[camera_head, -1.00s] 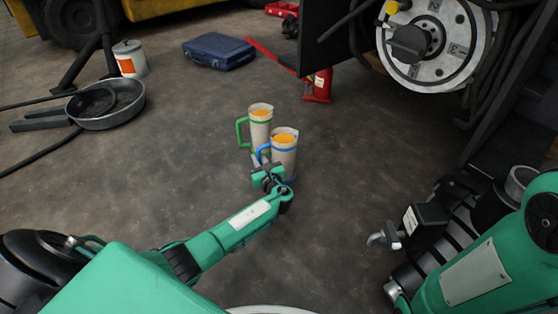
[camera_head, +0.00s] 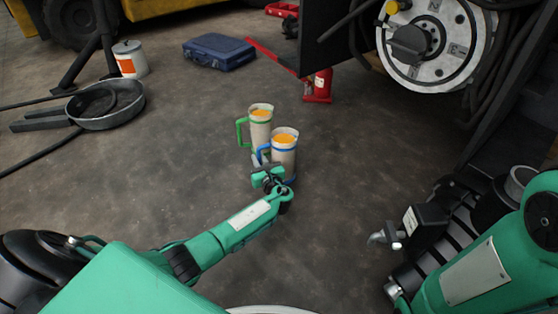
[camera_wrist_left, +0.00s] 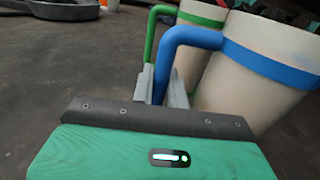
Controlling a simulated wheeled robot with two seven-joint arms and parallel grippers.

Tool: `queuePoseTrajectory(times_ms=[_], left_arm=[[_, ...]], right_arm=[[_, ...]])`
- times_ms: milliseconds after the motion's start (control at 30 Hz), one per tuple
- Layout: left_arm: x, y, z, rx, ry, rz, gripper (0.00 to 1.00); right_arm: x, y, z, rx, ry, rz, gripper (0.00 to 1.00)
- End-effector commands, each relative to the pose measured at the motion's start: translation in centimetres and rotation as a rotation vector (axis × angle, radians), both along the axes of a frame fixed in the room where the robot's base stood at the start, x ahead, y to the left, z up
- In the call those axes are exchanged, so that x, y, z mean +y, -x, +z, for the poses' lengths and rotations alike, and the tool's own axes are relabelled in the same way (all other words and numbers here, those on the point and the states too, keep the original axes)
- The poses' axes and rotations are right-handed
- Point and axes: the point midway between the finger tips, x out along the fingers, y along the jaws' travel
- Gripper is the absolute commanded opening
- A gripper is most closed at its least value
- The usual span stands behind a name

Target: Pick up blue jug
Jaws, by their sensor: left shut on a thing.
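The blue jug (camera_head: 285,157), cream-coloured with a blue band and blue handle, stands upright on the floor with orange contents at its top. The green jug (camera_head: 260,132), alike but with green band and handle, stands just behind it to the left. My left gripper (camera_head: 264,166) is at the near left side of the blue jug. In the left wrist view its fingers (camera_wrist_left: 162,88) are shut on the blue handle (camera_wrist_left: 188,36), one on each side. The jug's base is partly hidden by the gripper. My right gripper (camera_head: 386,238) is at the right, away from the jugs; its jaw state is unclear.
A blue case (camera_head: 218,52) and a red jack (camera_head: 318,88) lie behind the jugs. A round metal pan (camera_head: 122,116) and a white can (camera_head: 130,60) are at the left. A wheel hub (camera_head: 432,40) is at upper right. Floor around the jugs is clear.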

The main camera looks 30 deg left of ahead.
Motion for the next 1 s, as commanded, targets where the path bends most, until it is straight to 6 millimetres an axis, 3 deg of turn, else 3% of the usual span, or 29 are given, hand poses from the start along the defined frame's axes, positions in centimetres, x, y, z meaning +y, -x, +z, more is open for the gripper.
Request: queuePoseTrajectory(times_ms=[667, 1000], left_arm=[[0.0, -0.1, 0.6, -0.005, 0.0, -0.001, 0.0], [0.0, -0.1, 3.4, -0.006, 0.0, 0.0, 0.0]], right_arm=[[-0.1, 0.0, 0.3, 0.001, -0.002, 0.001, 0.36], [-0.6, -0.4, 1.7, 0.01, -0.016, -0.011, 0.36]])
